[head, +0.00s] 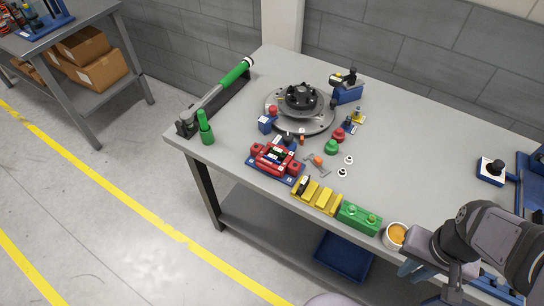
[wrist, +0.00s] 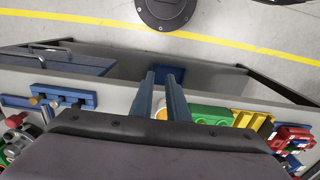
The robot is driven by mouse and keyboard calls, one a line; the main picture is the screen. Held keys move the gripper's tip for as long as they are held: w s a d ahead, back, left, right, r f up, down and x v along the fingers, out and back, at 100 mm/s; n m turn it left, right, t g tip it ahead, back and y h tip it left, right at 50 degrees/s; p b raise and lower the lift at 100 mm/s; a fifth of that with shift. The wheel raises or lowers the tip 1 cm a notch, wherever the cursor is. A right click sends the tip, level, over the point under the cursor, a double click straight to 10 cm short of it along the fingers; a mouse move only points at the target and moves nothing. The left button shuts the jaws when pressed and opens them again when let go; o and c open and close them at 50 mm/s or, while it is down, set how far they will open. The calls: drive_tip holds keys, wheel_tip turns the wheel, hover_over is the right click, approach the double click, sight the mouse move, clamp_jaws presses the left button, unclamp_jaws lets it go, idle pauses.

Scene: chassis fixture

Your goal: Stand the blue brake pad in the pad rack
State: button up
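My gripper (head: 410,271) is at the front right of the bench, beside an orange-filled cup (head: 396,234). I cannot tell for sure which small piece is the blue brake pad; a small dark-blue piece (head: 350,128) lies right of the disc.
A green block (head: 359,218) stands between the yellow block and the cup. A red fixture on a blue base (head: 275,160) is further left. A round disc with a black hub (head: 301,105) stands behind. The bench's right middle (head: 430,150) is clear.

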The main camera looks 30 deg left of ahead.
drive_tip(key=w+a+r+n+p, duration=0.1)
drive_tip(key=w+a+r+n, duration=0.1)
drive_tip(key=w+a, duration=0.25)
drive_tip(key=w+a+r+n+p, duration=0.1)
drive_tip(key=w+a+r+n, duration=0.15)
drive_tip(key=w, duration=0.35)
drive_tip(key=n+p, duration=0.5)
drive_tip(key=n, duration=0.8)
hover_over(273, 156)
wheel_tip(273, 156, down, 4)
drive_tip(key=shift+d+r, duration=0.15)
drive_tip(key=shift+r, duration=0.1)
drive_tip(key=shift+s+a+n, duration=0.15)
drive_tip(key=shift+a+n, duration=0.05)
drive_tip(key=shift+n, duration=0.05)
drive_tip(key=shift+f, duration=0.1)
drive_tip(key=shift+f, duration=0.1)
drive_tip(key=shift+f+b, duration=1.5)
drive_tip(key=shift+f, duration=0.35)
